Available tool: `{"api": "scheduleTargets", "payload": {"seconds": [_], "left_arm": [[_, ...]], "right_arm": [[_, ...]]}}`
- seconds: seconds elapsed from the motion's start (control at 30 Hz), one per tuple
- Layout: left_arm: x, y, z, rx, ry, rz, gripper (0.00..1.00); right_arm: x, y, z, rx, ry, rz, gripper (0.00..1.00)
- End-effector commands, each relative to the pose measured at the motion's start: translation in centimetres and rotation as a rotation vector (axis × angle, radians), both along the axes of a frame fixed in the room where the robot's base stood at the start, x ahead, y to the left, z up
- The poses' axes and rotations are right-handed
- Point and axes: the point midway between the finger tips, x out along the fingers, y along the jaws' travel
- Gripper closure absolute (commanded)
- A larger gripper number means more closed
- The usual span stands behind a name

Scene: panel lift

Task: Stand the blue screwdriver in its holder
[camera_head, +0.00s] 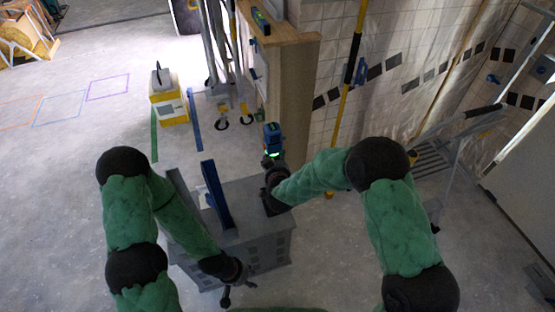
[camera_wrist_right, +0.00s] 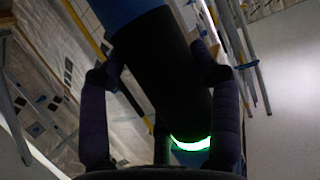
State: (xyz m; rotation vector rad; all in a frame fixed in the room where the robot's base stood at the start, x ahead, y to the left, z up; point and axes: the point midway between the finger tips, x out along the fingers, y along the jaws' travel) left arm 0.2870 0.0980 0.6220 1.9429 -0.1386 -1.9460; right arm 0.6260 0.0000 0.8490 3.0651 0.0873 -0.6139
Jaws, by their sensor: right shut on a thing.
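The blue screwdriver (camera_head: 272,138) is a blue and black power tool with a glowing green band, upright above the far edge of the grey box. My right gripper (camera_head: 272,172) is shut on it. In the right wrist view the screwdriver's dark body (camera_wrist_right: 160,65) runs tilted between the fingers of my right gripper (camera_wrist_right: 163,105), with the green glow near its lower end. My left gripper (camera_head: 238,288) is open and empty, low at the near side of the grey box. I cannot make out which thing is the screwdriver's holder.
The grey box (camera_head: 264,240) stands on the floor between my arms, with a dark blue upright bar (camera_head: 216,195) on top. A yellow box (camera_head: 168,105) stands behind it to the left. A wooden panel (camera_head: 290,100) and a yellow pole (camera_head: 350,75) stand behind.

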Motion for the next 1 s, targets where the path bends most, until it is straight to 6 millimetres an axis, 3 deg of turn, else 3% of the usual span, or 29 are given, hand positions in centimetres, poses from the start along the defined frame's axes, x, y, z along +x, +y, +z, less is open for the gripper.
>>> {"api": "scheduleTargets", "payload": {"seconds": [0.6,1.0], "left_arm": [[0.0,0.0,-3.5,0.000,0.000,0.000,0.60],[0.0,0.0,-4.1,0.000,0.000,0.000,0.60]], "right_arm": [[0.2,0.0,-4.2,0.001,-0.009,0.000,0.96],[0.2,0.0,-5.0,0.001,-0.010,0.000,0.96]]}}
